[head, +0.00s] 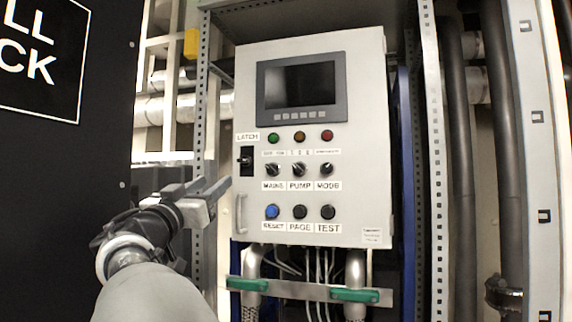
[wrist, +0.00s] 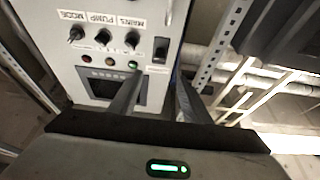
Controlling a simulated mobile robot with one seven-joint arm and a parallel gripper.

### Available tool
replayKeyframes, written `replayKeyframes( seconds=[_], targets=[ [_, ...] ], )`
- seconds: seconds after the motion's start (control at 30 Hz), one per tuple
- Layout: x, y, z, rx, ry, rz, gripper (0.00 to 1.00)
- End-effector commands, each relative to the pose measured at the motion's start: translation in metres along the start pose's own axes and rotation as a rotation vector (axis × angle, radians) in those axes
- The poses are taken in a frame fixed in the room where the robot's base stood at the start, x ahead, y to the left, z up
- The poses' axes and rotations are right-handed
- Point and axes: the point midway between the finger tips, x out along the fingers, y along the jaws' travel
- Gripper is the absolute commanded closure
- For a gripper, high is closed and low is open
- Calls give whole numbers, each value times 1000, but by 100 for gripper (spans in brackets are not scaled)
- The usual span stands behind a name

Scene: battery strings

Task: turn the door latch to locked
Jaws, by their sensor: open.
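The door latch (head: 246,161) is a small dark knob on a black plate at the left edge of a grey cabinet door (head: 350,140), under the label LATCH. In the wrist view, which is upside down, the black latch plate (wrist: 161,49) shows just beyond my fingertips. My gripper (head: 214,184) is open and empty, left of and slightly below the latch in the head view. In the wrist view my gripper (wrist: 155,92) has its two fingers apart, with nothing between them. The knob's exact angle is too small to tell.
The door carries a screen (head: 300,84), several lamps, knobs labelled MAINS, PUMP and MODE, and buttons below. A pull handle (head: 240,214) sits under the latch. A perforated metal upright (head: 200,120) stands close left of the door. Pipes (head: 357,265) run below.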

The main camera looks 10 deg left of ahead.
Motion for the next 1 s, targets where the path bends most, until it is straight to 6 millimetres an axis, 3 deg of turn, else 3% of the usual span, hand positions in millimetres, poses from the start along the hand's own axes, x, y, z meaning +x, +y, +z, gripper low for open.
replayKeyframes(
  seconds=[0.4, 0.6, 0.8, 1.0],
  targets=[
    [96, 2, -5, -6, -2, 3, 56],
    [134, 2, -4, -4, -4, 2, 56],
    [151, 1, -1, -3, -3, 1, 56],
    [155, 2, 1, -2, -3, 1, 56]
  ],
)
